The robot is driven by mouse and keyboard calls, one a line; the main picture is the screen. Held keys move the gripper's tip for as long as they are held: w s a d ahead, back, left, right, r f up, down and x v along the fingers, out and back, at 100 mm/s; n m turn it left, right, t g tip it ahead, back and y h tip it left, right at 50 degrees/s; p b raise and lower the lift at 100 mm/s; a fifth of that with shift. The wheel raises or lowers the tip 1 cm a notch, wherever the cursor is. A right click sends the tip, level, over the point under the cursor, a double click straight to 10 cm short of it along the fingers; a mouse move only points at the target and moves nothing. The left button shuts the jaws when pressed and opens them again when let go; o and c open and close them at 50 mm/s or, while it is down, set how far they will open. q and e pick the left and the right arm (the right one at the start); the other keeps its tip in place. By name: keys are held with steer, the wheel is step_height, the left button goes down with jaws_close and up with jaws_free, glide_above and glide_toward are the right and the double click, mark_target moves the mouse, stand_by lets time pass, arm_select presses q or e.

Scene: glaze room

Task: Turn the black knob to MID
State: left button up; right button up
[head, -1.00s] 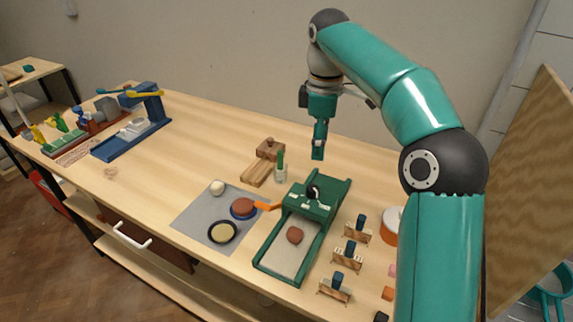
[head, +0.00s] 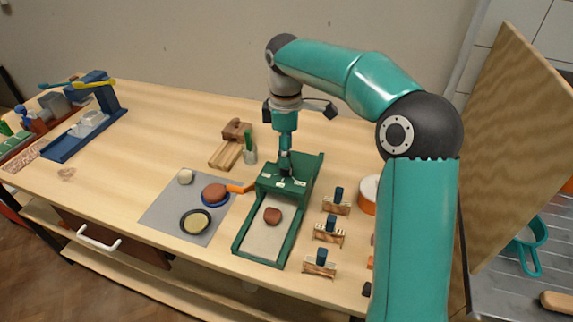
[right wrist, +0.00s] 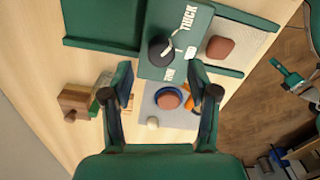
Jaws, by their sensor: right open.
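The black knob (right wrist: 158,50) sits on the flat green top of a roller machine (head: 274,182). In the right wrist view its white mark slants up and right, towards the THICK label (right wrist: 188,18). The MID label (right wrist: 190,52) is right of the knob, and a third label (right wrist: 168,74) is below it. My right gripper (right wrist: 161,78) is open and empty, its fingers apart, with the knob ahead of the fingertips in that view. In the head view the right gripper (head: 285,158) points down over the knob, largely hiding it. My left gripper is not in view.
A grey mat (head: 160,214) with discs and a white ball lies left of the machine. A green-topped holder (head: 249,150) and wooden block (head: 236,130) stand behind. Several small wooden stands (head: 329,232) and an orange-white round container (head: 368,194) are close on the right.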

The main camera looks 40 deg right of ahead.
steer(key=shift+f, duration=2.2)
steer(key=c, duration=1.1)
jaws_close()
steer(key=shift+r, duration=0.1)
